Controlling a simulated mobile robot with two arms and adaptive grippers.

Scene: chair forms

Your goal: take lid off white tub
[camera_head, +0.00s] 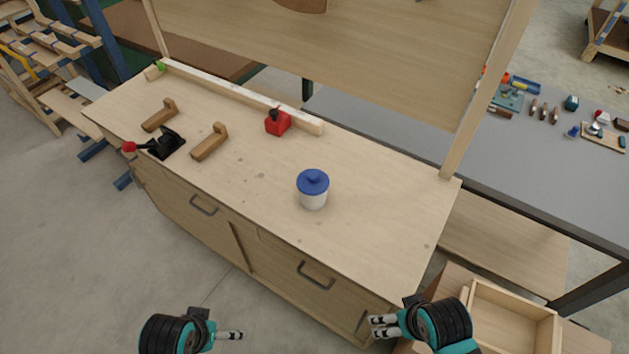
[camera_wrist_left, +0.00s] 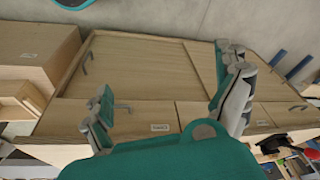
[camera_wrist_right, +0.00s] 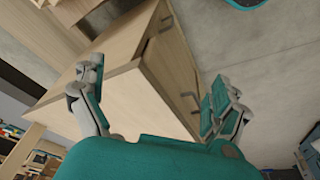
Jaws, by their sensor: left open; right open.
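The white tub (camera_head: 313,198) stands upright on the wooden workbench (camera_head: 250,218), right of its middle. Its blue lid (camera_head: 313,181) with a round knob sits on top. My left gripper (camera_head: 241,336) is in front of the bench at the bottom of the head view, apart from the tub. The left wrist view shows its fingers (camera_wrist_left: 170,98) spread and empty before the cabinet front. My right gripper (camera_head: 372,327) is near the bench's front right corner. The right wrist view shows its fingers (camera_wrist_right: 150,105) spread and empty. Neither wrist view shows the tub.
A red block-like object (camera_head: 277,123), two wooden brackets (camera_head: 209,143) and a black clamp with a red knob (camera_head: 160,145) lie left of the tub. A long pale bar (camera_head: 240,95) lies along the back. An open wooden box (camera_head: 512,318) stands at lower right. Bench space around the tub is clear.

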